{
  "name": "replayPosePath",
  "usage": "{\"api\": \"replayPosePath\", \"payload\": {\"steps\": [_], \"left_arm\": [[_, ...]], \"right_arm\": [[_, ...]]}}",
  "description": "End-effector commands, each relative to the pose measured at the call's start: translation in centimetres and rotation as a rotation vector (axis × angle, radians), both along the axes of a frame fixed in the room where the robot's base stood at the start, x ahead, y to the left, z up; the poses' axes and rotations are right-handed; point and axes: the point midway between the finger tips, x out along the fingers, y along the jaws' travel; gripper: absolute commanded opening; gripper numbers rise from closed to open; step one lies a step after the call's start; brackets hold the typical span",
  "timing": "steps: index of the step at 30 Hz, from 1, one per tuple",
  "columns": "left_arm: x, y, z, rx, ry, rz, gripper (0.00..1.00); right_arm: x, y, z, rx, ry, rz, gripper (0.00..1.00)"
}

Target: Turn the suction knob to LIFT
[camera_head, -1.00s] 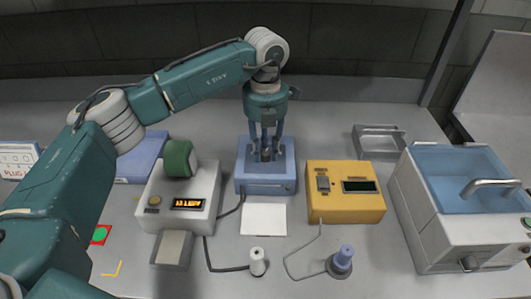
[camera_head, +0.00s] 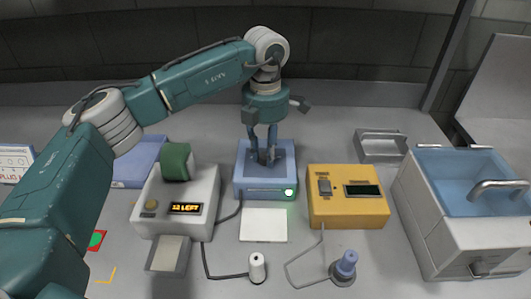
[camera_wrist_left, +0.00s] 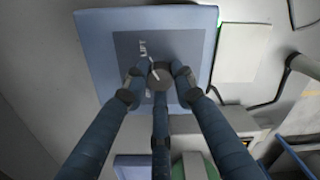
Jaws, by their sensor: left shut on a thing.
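The suction knob (camera_wrist_left: 161,77) is a small dark round knob with a white pointer line, on the dark top panel of the blue box (camera_head: 247,182). In the left wrist view the pointer aims toward the printed word LIFT (camera_wrist_left: 143,48). Another label below is mostly hidden by a finger. My left gripper (camera_head: 263,158) reaches straight down over the box. Its three fingers close around the knob, as the left wrist view also shows (camera_wrist_left: 158,84). A green light (camera_head: 289,192) glows on the box's front. My right gripper is out of view.
A white box (camera_head: 203,190) with a green roll and an orange display reading 12 LEFT stands left. A yellow box (camera_head: 346,209) and a blue-lidded bath (camera_head: 466,185) stand right. A white card (camera_head: 263,225), a white cable end (camera_head: 257,267) and a blue-topped tool (camera_head: 346,263) lie in front.

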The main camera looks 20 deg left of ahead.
Motion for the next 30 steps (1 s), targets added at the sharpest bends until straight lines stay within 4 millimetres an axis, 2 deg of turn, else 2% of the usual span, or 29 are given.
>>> {"api": "replayPosePath", "payload": {"steps": [14,15,17,26,30], "left_arm": [[0.2,0.0,0.2,-0.001,-0.006,-0.012,0.0],[0.2,0.0,0.2,-0.001,-0.006,-0.012,0.31],[0.2,0.0,0.2,-0.001,-0.006,-0.012,0.43],[0.1,0.0,0.1,0.0,-0.003,-0.012,0.45],[0.1,0.0,1.2,-0.001,-0.005,-0.012,0.45]], "right_arm": [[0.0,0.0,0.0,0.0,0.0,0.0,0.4],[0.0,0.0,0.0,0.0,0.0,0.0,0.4],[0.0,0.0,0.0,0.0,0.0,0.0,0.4],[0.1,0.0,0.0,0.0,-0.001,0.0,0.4],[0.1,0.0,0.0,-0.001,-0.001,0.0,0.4]]}}
